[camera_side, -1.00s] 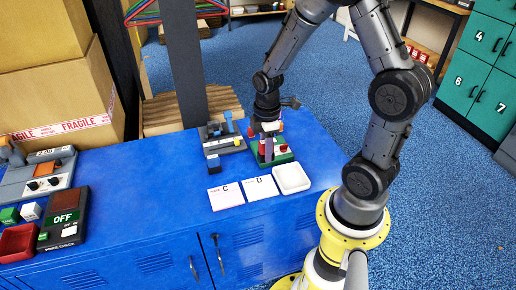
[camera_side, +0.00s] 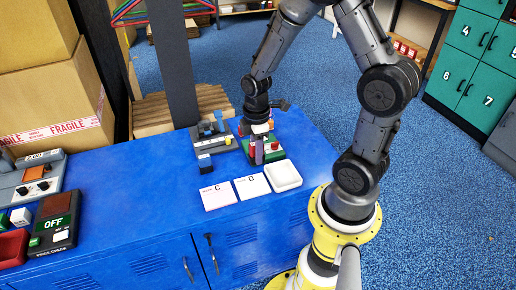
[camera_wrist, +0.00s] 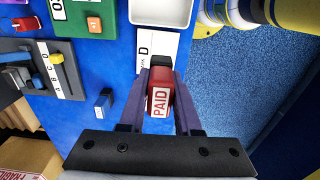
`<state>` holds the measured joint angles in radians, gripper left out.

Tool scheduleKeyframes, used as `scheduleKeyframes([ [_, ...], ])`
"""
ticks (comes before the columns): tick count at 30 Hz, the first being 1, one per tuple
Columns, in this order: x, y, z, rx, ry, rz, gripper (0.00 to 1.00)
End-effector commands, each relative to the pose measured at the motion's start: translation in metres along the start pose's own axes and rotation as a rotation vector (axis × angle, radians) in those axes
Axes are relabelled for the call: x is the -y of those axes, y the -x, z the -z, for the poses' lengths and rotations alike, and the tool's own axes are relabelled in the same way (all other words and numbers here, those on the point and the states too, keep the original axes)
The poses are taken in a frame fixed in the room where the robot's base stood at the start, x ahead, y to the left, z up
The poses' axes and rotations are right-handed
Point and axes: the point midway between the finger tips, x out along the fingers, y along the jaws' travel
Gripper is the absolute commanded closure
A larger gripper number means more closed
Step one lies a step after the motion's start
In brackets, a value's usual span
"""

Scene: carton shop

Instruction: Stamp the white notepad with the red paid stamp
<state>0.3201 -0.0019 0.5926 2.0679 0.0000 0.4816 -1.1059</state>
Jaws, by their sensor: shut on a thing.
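My gripper (camera_wrist: 158,95) is shut on the red stamp (camera_wrist: 160,92), whose PAID label faces the wrist camera. In the side view my gripper (camera_side: 259,155) is over the green rack, its lower end overlapping the rack's red pieces. The white pad marked D (camera_side: 252,187) lies flat on the blue bench, nearer the front edge than my gripper; it also shows in the wrist view (camera_wrist: 145,48), partly behind the stamp. The pad marked C (camera_side: 218,195) has a pinkish edge and lies left of D. The stamp's underside is hidden, so I cannot tell its exact height.
A white shallow tray (camera_side: 283,176) is right of D. A grey rack (camera_side: 210,144) stands left of the green rack (camera_side: 277,153), with a dark blue block (camera_side: 205,163) in front. A device reading OFF (camera_side: 55,222) is at far left. The bench between is clear.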

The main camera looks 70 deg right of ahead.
Motion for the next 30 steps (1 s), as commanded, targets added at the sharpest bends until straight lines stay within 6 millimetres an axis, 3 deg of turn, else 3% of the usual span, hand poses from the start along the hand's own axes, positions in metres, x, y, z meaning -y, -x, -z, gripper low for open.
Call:
scheduleKeyframes([
  [6, 0.007, -0.035, 0.012, 0.002, 0.002, 0.003, 1.00],
  [30, 0.008, -0.098, 0.013, 0.001, 0.000, 0.002, 1.00],
])
